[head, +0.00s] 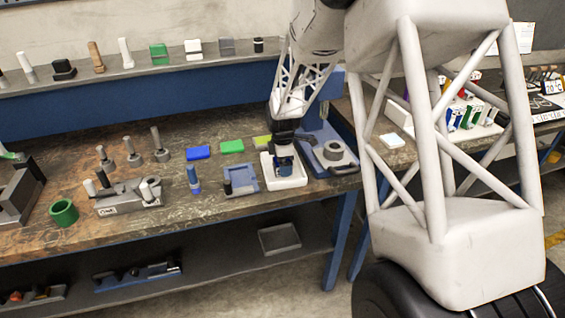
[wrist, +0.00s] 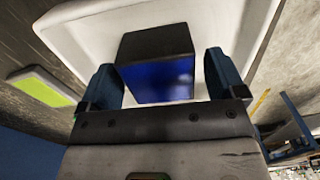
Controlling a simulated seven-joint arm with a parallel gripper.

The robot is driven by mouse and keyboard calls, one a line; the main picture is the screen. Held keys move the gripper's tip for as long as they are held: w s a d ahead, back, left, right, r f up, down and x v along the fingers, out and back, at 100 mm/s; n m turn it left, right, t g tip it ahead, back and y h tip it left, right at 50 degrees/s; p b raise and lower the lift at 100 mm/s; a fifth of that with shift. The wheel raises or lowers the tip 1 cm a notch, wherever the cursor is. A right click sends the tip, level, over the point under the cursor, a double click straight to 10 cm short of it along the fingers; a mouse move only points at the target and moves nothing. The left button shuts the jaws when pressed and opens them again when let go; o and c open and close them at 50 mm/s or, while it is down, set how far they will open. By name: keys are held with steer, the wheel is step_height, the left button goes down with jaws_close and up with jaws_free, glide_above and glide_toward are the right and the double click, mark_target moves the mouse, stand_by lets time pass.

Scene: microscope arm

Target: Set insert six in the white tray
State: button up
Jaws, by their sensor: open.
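The white tray (head: 290,184) stands near the bench's right end; its white floor and walls fill much of the wrist view (wrist: 225,25). A block with a dark face and a blue face (wrist: 158,75), apparently insert six, is inside the tray's outline in the wrist view. I cannot read any number on it. My gripper (wrist: 161,62) has its blue fingers apart, one on each side of the block, with a gap visible at the right finger. In the head view my gripper (head: 284,160) points down into the tray, and I cannot separate the block from the fingers there.
A grey-blue tray (head: 240,181) lies just left of the white tray, and a grey fixture with a round collar (head: 334,152) stands to the right. Blue (head: 198,153), green (head: 232,146) and yellow-green (head: 262,142) pads lie behind. A blue upright piece (head: 193,180) stands further left.

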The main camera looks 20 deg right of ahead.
step_height(320, 180, up, 12)
steer(key=shift+r, duration=0.15)
stand_by(0.7)
stand_by(0.6)
steer(key=s+a+r+m, duration=0.2)
steer(key=s+r+m, duration=0.4)
steer(key=s, duration=0.5)
steer(key=s+a+r+m+t, duration=0.1)
steer(key=s+m, duration=0.4)
steer(key=s, duration=0.9)
steer(key=s+a+r+m+t, duration=0.1)
steer(key=s+r+m, duration=0.3)
steer(key=s, duration=1.1)
steer(key=shift+s+a+m+t, duration=0.3)
steer(key=shift+a+m, duration=0.35)
steer(key=shift+m, duration=0.45)
